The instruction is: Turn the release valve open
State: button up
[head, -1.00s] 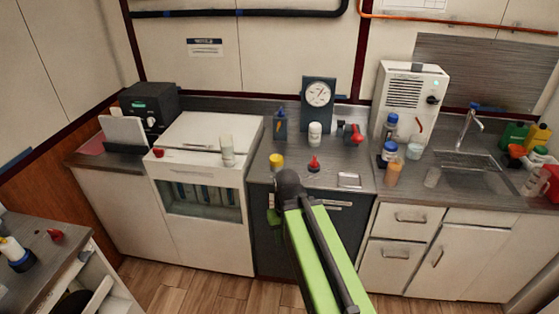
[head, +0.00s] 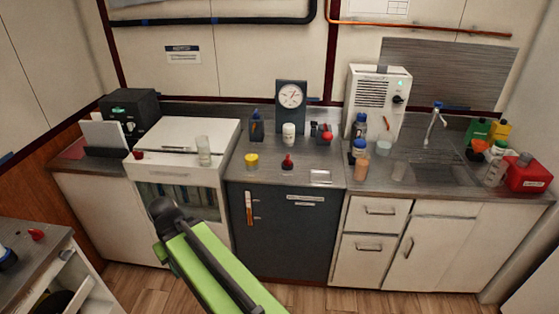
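No part is labelled clearly enough to tell which is the release valve. A red-and-dark fitting (head: 325,134) sits on the counter right of the round gauge (head: 291,96). A small red knob-like piece (head: 287,162) stands nearer the counter's front. An upright orange-and-white strip (head: 249,208) is on the dark cabinet front (head: 285,235). My green arm reaches up from the bottom, its dark end joint in front of the white cabinet, left of and apart from these. My gripper (head: 162,250) is mostly hidden behind my arm; its fingers cannot be made out.
A yellow-topped jar (head: 251,161), a white bottle (head: 289,133) and a dark-blue bottle (head: 257,127) crowd the counter. A white-topped unit (head: 185,135) stands left, a sink (head: 438,174) right. A side bench (head: 35,245) is at lower left. Wooden floor (head: 310,298) shows in front.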

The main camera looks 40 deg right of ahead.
aim_at(288, 162)
jog(key=u, duration=0.1)
jog(key=k, duration=0.9)
jog(key=z, duration=1.05)
jog(key=i, duration=0.9)
